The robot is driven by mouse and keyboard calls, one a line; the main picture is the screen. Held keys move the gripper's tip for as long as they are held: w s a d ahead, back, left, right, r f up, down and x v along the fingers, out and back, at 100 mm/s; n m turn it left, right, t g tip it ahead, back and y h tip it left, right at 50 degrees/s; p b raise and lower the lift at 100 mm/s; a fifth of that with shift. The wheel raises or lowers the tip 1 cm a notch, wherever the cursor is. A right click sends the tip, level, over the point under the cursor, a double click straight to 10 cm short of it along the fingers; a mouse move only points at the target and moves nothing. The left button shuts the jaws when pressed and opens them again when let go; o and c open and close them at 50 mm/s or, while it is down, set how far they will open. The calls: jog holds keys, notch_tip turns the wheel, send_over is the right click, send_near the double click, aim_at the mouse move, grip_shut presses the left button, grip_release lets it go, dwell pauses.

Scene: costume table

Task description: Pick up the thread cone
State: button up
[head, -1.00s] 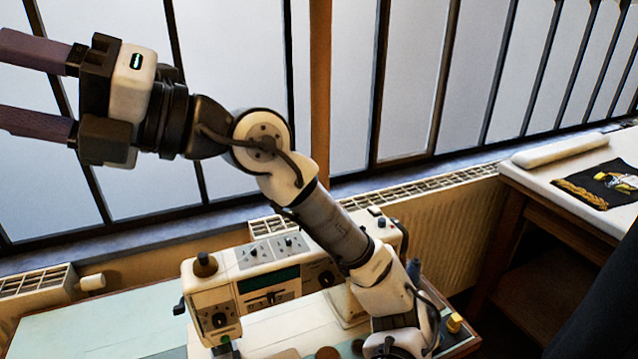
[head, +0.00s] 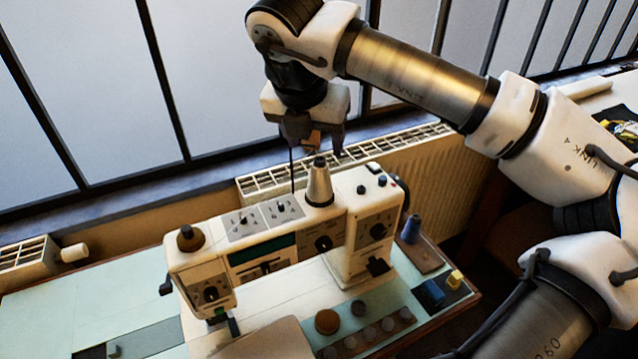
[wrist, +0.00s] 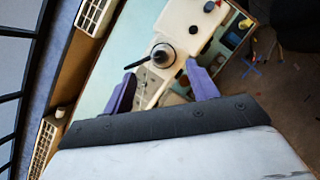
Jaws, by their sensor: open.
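A pale, greyish thread cone (head: 319,187) with a dark tip stands upright on top of the sewing machine (head: 290,240). In the wrist view the cone (wrist: 163,55) is seen from above, between and slightly beyond the fingertips. My gripper (head: 313,146) points down above the cone, open and empty, with a small gap between fingers and cone in the head view. In the wrist view the two purple fingers of my gripper (wrist: 160,73) are spread on either side.
A thin dark rod (head: 292,170) rises beside the cone, close to one finger. A smaller blue cone-shaped thing (head: 411,229) stands right of the machine. The radiator (head: 430,160) and window are close behind.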

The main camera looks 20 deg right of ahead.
aim_at(319, 159)
jog(key=b+x, duration=0.1)
jog(key=x, duration=0.8)
jog(key=shift+w+f, duration=0.1)
jog(key=shift+f, duration=0.05)
jog(key=c, duration=1.1)
jog(key=shift+o, duration=0.2)
notch_tip(319, 159, up, 10)
jog(key=shift+r+b, duration=0.1)
jog(key=shift+b, duration=1.15)
